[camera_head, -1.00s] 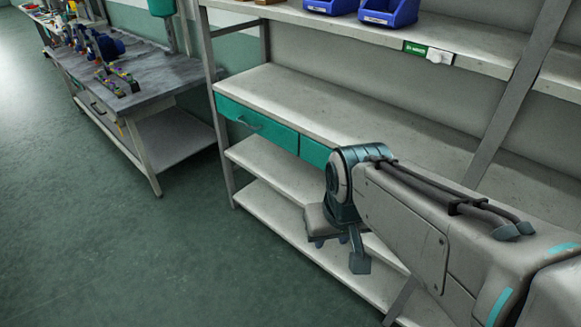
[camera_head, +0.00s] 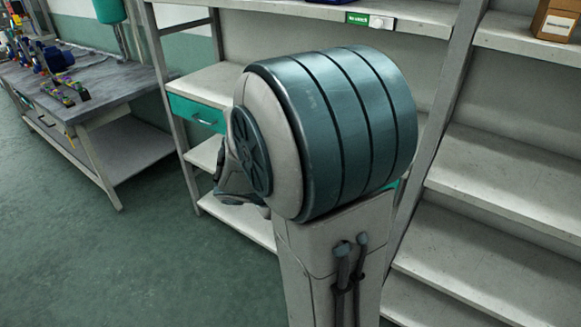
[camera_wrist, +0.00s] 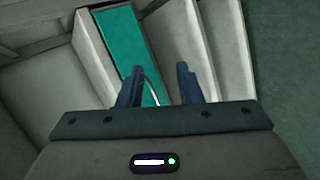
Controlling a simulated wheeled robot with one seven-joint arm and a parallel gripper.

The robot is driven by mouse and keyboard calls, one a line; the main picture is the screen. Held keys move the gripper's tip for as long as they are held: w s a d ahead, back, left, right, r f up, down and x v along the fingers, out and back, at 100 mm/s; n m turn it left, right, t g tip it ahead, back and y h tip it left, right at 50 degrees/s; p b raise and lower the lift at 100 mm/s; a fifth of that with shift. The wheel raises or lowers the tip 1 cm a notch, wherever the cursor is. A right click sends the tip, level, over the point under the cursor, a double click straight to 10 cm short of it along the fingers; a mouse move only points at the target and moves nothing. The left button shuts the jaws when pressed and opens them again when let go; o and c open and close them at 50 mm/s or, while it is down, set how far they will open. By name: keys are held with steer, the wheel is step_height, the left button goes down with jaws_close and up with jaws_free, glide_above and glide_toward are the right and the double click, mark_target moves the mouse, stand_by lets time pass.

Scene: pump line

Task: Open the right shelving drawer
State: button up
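The shelving unit has teal drawers under its middle shelf. In the head view the left drawer (camera_head: 197,113) shows shut, with a thin bar handle. The right drawer is almost wholly behind my arm; only a sliver of teal shows at the arm's right edge. In the wrist view a teal drawer front (camera_wrist: 121,38) runs away from my gripper (camera_wrist: 159,82). A thin metal handle (camera_wrist: 152,90) shows between the two fingers, nearer the left one. The fingers are apart. I cannot tell whether they touch the handle. The gripper is hidden in the head view.
A workbench (camera_head: 95,82) with valves and pumps stands at the left. Open floor (camera_head: 130,255) lies in front of it. A shelf upright (camera_head: 437,125) stands right of my arm, with more shelves beyond. A cardboard box (camera_head: 556,20) sits on the upper right shelf.

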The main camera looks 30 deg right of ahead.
steer(key=w+d+f+n+t+h+b, duration=0.2)
steer(key=w+f+t, duration=0.15)
steer(key=w, duration=0.25)
steer(key=w+d+f+n+t+h+b, duration=0.2)
steer(key=w+f+n+h+b, duration=0.15)
steer(key=w, duration=0.35)
steer(key=f+p+x, duration=0.1)
steer(key=x, duration=1.2)
steer(key=shift+f+m+y, duration=0.2)
steer(key=shift+m+y, duration=0.25)
steer(key=shift+w+d, duration=0.1)
jaws_close()
